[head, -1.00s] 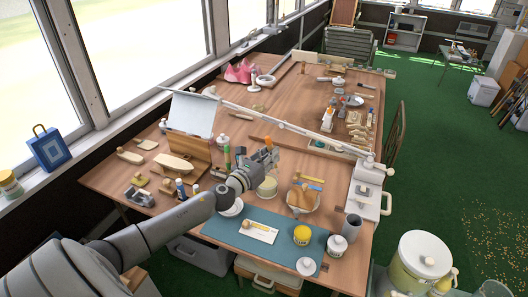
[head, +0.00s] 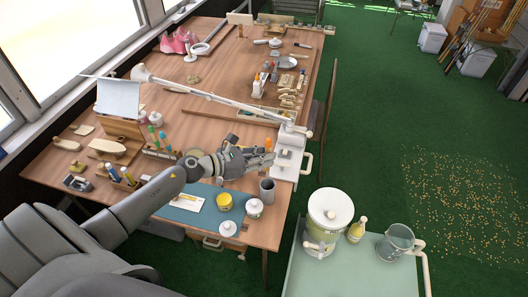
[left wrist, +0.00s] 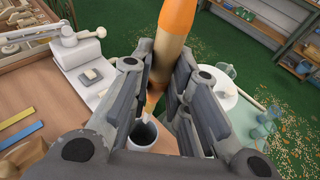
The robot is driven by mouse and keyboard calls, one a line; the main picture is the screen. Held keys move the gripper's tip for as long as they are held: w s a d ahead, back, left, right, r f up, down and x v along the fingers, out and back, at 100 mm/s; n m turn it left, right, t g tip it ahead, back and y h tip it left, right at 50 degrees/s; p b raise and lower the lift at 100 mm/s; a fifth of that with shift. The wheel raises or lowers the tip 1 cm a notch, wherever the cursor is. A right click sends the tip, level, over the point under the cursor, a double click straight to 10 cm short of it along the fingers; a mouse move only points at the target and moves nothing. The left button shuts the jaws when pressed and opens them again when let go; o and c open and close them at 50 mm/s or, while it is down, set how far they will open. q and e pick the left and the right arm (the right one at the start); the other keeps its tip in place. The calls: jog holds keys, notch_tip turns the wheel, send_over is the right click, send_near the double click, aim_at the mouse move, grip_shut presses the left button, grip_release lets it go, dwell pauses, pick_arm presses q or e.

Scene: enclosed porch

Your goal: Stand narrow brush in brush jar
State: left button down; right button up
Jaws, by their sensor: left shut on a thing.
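My left gripper (head: 262,157) is above the right part of the wooden table, just up and left of a grey cylindrical jar (head: 267,188). In the left wrist view the gripper (left wrist: 165,95) is shut on a brush (left wrist: 174,42), which has a wooden, tan and orange body. Its far end runs out of the top of the picture, and the fingers hide part of it. The jar (left wrist: 142,133) shows beyond the fingers, partly covered by them; its open mouth faces up. The brush is apart from the jar as far as I see. My right gripper is not in view.
A blue mat (head: 185,208) holds a white card, a yellow tin (head: 225,202) and a white lidded pot (head: 254,208) left of the jar. A white lamp arm (head: 215,97) crosses behind. A green cart (head: 345,270) with a large jar (head: 328,220) stands at the right.

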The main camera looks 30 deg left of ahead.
pick_arm(q)
notch_tip(320, 180, down, 11)
jog(key=b, duration=1)
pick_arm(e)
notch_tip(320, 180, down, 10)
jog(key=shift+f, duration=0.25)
pick_arm(q)
jog(key=c, duration=1.3)
grip_release()
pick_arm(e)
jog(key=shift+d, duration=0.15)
pick_arm(q)
jog(key=shift+o, duration=0.2)
jog(key=o, duration=0.6)
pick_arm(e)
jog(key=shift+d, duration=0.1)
